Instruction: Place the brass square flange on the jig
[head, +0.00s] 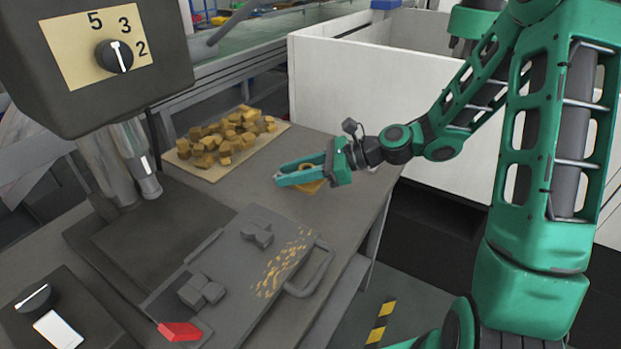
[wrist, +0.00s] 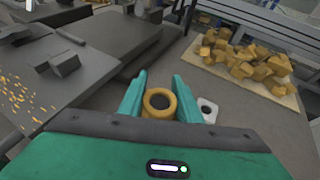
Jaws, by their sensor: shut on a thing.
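The brass flange shows in the wrist view as a round yellow ring (wrist: 159,91) with a dark hole, between my two green fingers. My gripper (wrist: 159,77) is shut on it. In the head view my gripper (head: 283,177) is low over the right part of the grey table, and some of the brass flange (head: 314,187) shows beneath and beside the fingers. I cannot tell whether it touches the table. A grey plate with blocks and a handle, which looks like the jig (head: 235,288), lies at the front left of my gripper; part of it shows in the wrist view (wrist: 85,75).
A pale square piece with a hole (wrist: 208,110) lies just right of my right finger. A board (head: 200,174) heaped with brass blocks lies behind. A drill-press-like machine (head: 120,70) stands left. Yellow chips and a red block (head: 180,331) are on the plate. A white-walled enclosure (head: 345,85) stands behind.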

